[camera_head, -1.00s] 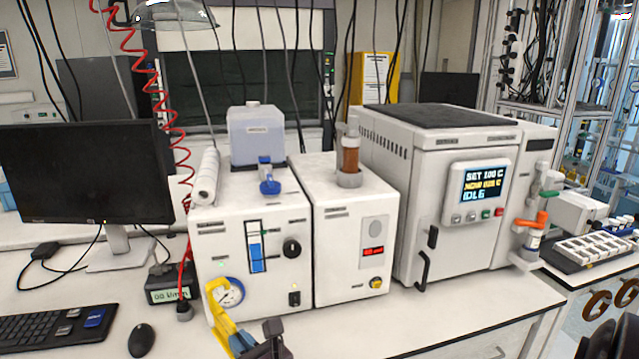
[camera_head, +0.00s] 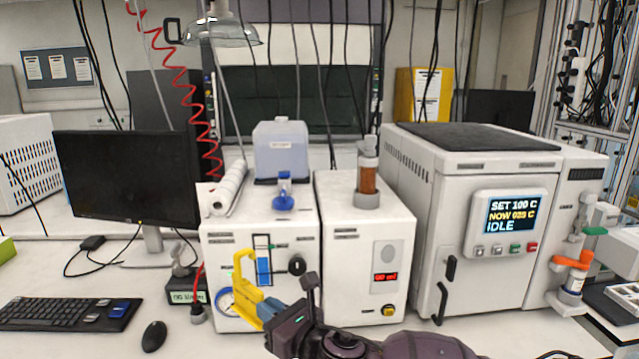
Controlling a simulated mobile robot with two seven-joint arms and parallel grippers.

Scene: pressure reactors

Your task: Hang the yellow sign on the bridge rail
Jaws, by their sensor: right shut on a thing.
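A yellow piece with a hooked, frame-like shape (camera_head: 243,270), most likely the yellow sign seen nearly edge-on, is in my right gripper (camera_head: 272,316). A blue part (camera_head: 268,307) shows between it and the dark gripper body. The gripper is shut on it, low in front of the left white instrument box (camera_head: 225,255), and the yellow piece partly covers the round gauge (camera_head: 226,301). I cannot tell whether it touches the box. I cannot make out a bridge rail for certain. My left gripper is not in view.
A second white box (camera_head: 345,270) and a large white reactor cabinet (camera_head: 420,170) with a display stand to the right. A black monitor (camera_head: 125,180), keyboard (camera_head: 65,313) and mouse (camera_head: 154,336) are at left.

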